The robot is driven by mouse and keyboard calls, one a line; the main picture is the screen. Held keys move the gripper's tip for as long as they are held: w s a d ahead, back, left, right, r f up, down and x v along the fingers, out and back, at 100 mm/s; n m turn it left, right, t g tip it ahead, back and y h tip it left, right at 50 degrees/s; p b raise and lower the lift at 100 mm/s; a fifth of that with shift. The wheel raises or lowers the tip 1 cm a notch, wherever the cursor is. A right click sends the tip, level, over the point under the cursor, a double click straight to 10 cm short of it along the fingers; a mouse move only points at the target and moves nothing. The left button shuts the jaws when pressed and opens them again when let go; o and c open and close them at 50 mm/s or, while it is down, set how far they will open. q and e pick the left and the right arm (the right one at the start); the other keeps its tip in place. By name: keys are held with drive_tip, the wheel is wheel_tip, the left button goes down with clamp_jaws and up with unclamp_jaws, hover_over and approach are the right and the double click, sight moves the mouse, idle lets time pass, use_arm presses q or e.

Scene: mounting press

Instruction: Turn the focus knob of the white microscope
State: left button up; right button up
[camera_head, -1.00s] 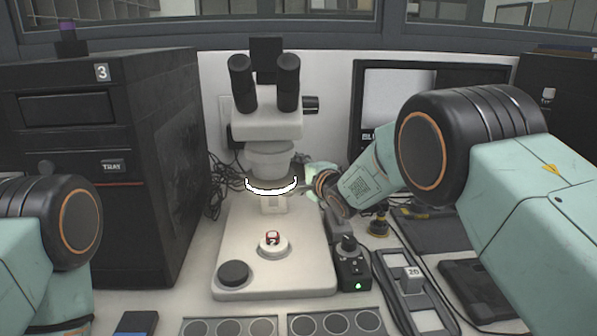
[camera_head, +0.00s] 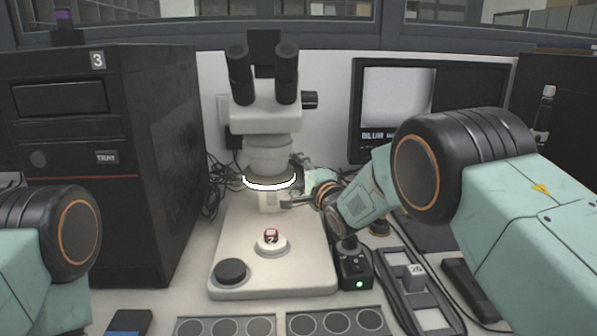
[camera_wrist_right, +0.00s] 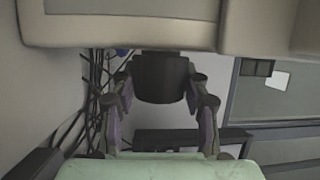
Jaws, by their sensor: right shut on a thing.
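The white microscope (camera_head: 265,118) stands at the centre on its pale base (camera_head: 310,250), with black eyepieces and a lit ring below its head. My right gripper (camera_head: 290,183) reaches in from the right beside the microscope's column. In the right wrist view, its two fingers (camera_wrist_right: 160,95) close on opposite sides of a dark round knob (camera_wrist_right: 160,78), the focus knob, under a pale body. In the head view the gripped knob is mostly hidden. Another black knob (camera_head: 310,99) sticks out higher up on the right. My left gripper is out of view; only that arm shows.
A black cabinet (camera_head: 70,120) marked 3 stands left. A monitor (camera_head: 400,95) behind my right arm reads "BLUR". A small control box (camera_head: 354,268) with a green light and a rail with a block marked 20 (camera_head: 415,275) lie right. A red sample (camera_head: 270,236) sits on the base.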

drive_tip(key=o, duration=1.2)
drive_tip(key=shift+a, duration=0.1)
drive_tip(key=shift+c, duration=0.2)
drive_tip(key=v, duration=1.2)
